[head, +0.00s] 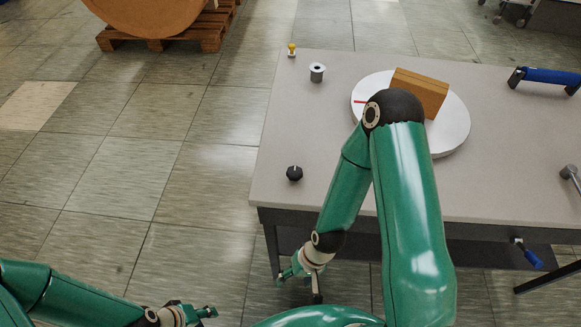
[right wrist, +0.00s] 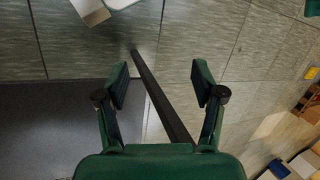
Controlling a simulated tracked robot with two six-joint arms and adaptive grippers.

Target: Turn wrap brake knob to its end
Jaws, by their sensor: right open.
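A black faceted knob (head: 294,173) sits on the grey table top (head: 310,130) near its left front corner. It is the only knob of this kind I see, and its turn angle is too small to read. My right gripper (head: 303,277) is below the table top's front edge, below the knob in the head view and apart from it. In the right wrist view its two fingers (right wrist: 160,82) are spread with nothing held. My left gripper (head: 200,312) is low at the bottom left, away from the table; its jaws are too small to judge.
A white turntable (head: 455,125) with a brown box (head: 421,90) stands behind my right arm. A small spool (head: 317,72) and yellow-topped button (head: 292,49) are farther back. A dark bar (right wrist: 160,98) shows between the right fingers.

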